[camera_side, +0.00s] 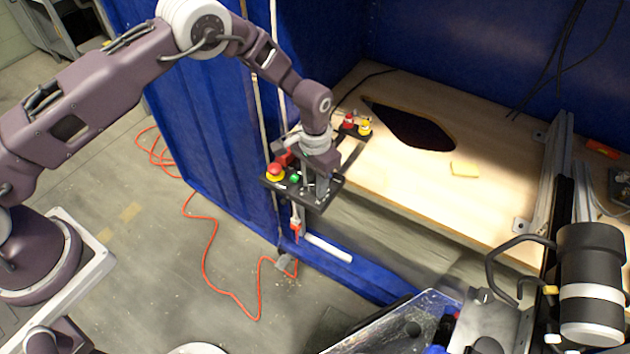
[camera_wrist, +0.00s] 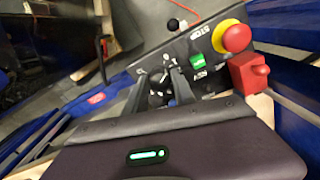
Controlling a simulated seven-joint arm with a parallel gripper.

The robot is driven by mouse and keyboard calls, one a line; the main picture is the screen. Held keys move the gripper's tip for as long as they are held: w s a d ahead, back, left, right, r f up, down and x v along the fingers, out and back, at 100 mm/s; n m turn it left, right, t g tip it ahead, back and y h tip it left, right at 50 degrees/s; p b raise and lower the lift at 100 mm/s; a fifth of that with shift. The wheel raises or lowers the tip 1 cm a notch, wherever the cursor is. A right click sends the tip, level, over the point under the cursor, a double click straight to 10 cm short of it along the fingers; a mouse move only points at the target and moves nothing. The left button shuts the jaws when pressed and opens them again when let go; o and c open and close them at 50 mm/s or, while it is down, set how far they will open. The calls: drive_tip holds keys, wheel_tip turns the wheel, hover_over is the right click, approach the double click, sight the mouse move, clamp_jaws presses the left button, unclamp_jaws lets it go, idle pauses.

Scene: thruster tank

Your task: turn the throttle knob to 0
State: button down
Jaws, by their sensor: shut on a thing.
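The black control panel (camera_side: 325,199) stands at the corner of the blue wall in the side view. In the wrist view the panel (camera_wrist: 215,76) fills the upper middle, with printed labels. My gripper (camera_side: 318,190) reaches down onto the panel. In the wrist view my gripper (camera_wrist: 161,92) is shut on the throttle knob (camera_wrist: 159,91), one dark finger on each side. The knob is small, dark and mostly hidden between the fingers, so its setting cannot be read. In the side view my gripper covers it.
Beside the knob are a green button (camera_wrist: 197,62) and a red stop button on yellow (camera_wrist: 236,37). A wooden deck (camera_side: 480,197) with a dark hole lies behind.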

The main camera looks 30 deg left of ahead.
sight(315, 185)
drive_tip(key=shift+n, duration=1.5)
drive_tip(key=c, duration=1)
unclamp_jaws()
drive_tip(key=shift+c, duration=0.2)
wheel_tip(315, 185, up, 7)
drive_tip(key=shift+r, duration=0.1)
